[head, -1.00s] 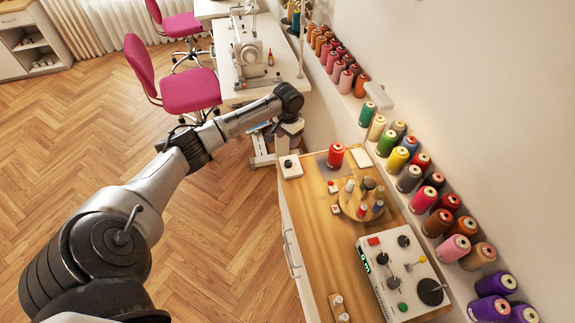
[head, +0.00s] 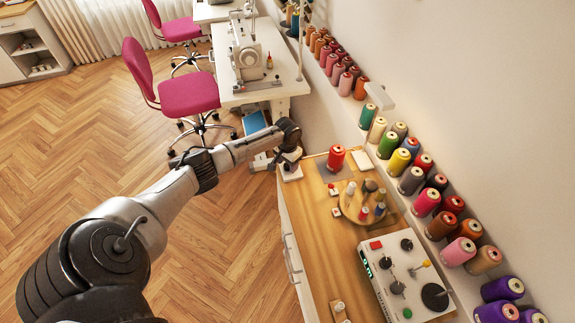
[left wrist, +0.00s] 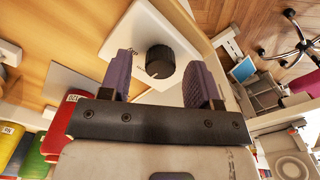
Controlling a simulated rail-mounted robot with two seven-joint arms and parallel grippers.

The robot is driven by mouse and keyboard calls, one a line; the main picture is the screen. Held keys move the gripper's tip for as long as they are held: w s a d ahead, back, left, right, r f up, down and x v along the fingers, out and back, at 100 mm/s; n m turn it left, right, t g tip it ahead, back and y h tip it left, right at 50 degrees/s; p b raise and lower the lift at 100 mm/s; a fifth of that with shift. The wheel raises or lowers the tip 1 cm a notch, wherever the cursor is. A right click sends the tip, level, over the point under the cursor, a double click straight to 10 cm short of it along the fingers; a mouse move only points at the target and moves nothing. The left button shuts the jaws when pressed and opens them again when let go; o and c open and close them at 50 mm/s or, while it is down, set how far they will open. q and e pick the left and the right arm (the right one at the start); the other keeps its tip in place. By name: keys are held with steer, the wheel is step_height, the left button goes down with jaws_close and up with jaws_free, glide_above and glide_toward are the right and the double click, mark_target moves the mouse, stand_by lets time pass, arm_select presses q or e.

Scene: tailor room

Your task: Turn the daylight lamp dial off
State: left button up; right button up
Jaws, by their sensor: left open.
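The lamp dial is a black round knob (left wrist: 160,61) on a white box (left wrist: 140,38). The box (head: 293,175) sits at the far left corner of the wooden cabinet top in the head view, partly hidden by my gripper. My left gripper (head: 289,162) points down over it. In the left wrist view, the open purple-grey fingers (left wrist: 161,76) appear on either side of the knob, with gaps at both sides. I cannot tell whether the tips reach down around it. A white lamp head (head: 379,96) stands at the cabinet's back by the wall. My right gripper is not in view.
A red thread spool (head: 336,157) stands on a grey mat close to the box. A round spool holder (head: 352,208) and a control panel (head: 382,258) with knobs sit nearer. Thread cones line the wall shelf. A sewing table (head: 270,85) stands beyond.

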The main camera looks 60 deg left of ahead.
arm_select(q)
steer(key=shift+f, duration=0.35)
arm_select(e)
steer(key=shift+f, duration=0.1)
arm_select(q)
steer(key=shift+c, duration=0.5)
steer(key=c, duration=0.8)
steer(key=shift+r+n+p, duration=0.25)
steer(key=shift+n+p, duration=0.25)
steer(key=shift+p, duration=0.4)
steer(key=n+p, duration=0.4)
steer(key=shift+d+p, duration=0.1)
steer(key=shift+p, duration=0.3)
steer(key=n+p, duration=0.2)
steer(key=n, duration=0.1)
steer(key=shift+f+n, duration=0.1)
steer(key=shift+n, duration=0.2)
steer(key=shift+f+n+p, duration=0.1)
steer(key=shift+n+p, duration=0.5)
steer(key=shift+n, duration=0.7)
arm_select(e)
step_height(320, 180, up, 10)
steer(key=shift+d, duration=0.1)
